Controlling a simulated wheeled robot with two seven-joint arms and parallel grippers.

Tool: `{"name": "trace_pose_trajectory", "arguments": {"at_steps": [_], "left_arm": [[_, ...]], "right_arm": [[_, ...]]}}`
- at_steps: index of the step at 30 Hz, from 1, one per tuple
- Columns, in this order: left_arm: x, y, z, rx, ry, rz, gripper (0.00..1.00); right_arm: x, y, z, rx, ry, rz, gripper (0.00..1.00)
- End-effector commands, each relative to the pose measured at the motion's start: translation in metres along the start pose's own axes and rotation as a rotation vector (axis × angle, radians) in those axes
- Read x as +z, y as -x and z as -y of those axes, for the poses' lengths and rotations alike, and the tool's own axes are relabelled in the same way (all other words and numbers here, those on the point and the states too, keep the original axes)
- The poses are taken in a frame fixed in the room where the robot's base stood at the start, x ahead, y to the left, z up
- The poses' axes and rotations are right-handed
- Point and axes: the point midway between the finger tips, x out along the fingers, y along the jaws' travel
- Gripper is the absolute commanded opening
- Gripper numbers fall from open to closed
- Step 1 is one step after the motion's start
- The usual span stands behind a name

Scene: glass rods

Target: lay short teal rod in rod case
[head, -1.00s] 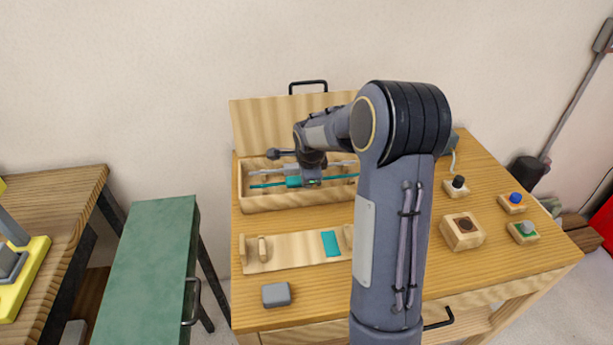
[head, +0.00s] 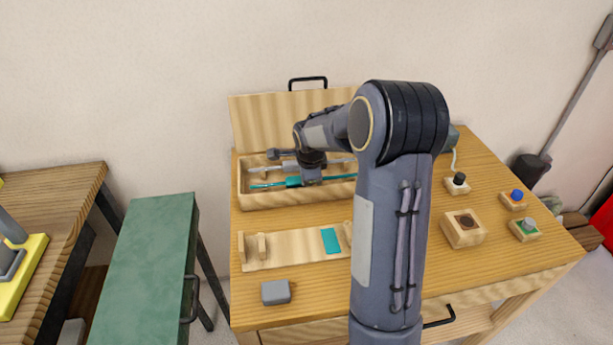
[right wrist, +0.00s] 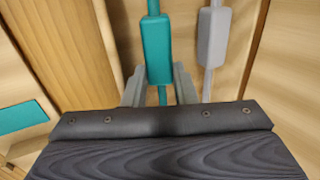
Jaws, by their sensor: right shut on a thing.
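The short teal rod (head: 268,186) with its thicker teal block (right wrist: 157,50) is in my right gripper (right wrist: 160,88). The fingers are shut on it beside the block. In the head view the right gripper (head: 312,178) is down at the open rod case (head: 300,198), and the teal rod lies lengthwise within the case's outline. Whether it touches the case floor I cannot tell. A grey rod (right wrist: 213,38) lies parallel to it in the case, apart from it, towards the back wall. My arm hides the case's right end. My left gripper is not in view.
The case lid (head: 258,122) stands open at the back. In front are a wooden rack (head: 290,250) with a teal patch (head: 330,241) and a grey block (head: 276,292). Several small button blocks stand at the right. A green cabinet (head: 150,260) stands left of the table.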

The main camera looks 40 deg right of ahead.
Motion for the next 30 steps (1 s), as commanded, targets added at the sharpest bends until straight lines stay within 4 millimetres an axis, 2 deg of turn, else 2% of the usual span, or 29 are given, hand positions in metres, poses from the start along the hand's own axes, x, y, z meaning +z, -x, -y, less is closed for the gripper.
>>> {"name": "trace_pose_trajectory", "arguments": {"at_steps": [5, 6, 12, 25, 30], "left_arm": [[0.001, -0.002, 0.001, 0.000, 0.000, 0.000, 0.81], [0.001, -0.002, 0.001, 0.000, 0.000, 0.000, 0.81], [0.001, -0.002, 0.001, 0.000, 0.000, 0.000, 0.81], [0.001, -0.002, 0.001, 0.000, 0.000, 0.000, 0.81], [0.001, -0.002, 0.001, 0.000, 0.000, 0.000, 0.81]], "right_arm": [[0.000, -0.003, -0.001, 0.000, 0.000, 0.000, 0.01], [0.000, -0.002, -0.001, 0.000, 0.000, 0.000, 0.27], [0.000, -0.003, -0.002, 0.004, 0.000, 0.000, 0.50], [0.000, -0.004, -0.006, 0.015, 0.000, -0.002, 0.50], [0.000, 0.011, -0.004, 0.007, 0.000, 0.000, 0.50]]}}
